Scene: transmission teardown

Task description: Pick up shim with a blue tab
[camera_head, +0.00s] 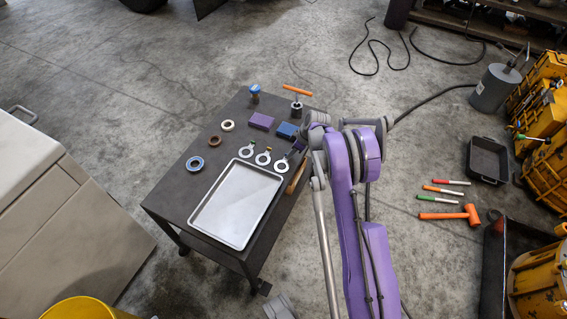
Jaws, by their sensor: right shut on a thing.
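Three ring-shaped shims with tabs lie in a row on the dark table (177,185), behind the tray. The left shim (246,151) has a green tab and the middle shim (263,158) a yellowish one. The right shim (281,166) has its dark bluish tab end at my right gripper (299,146). My right gripper is shut on that tab end; the fingers are small and partly hidden by my purple arm. The ring still looks at or very near the table top; I cannot tell whether it is lifted. My left gripper is not in view.
A metal tray (235,205) fills the table's front. Blue (196,163), brown (214,141) and white (228,125) rings lie at left. Purple (261,121) and blue (286,130) blocks stand behind the shims. An orange mallet (452,215) lies on the floor.

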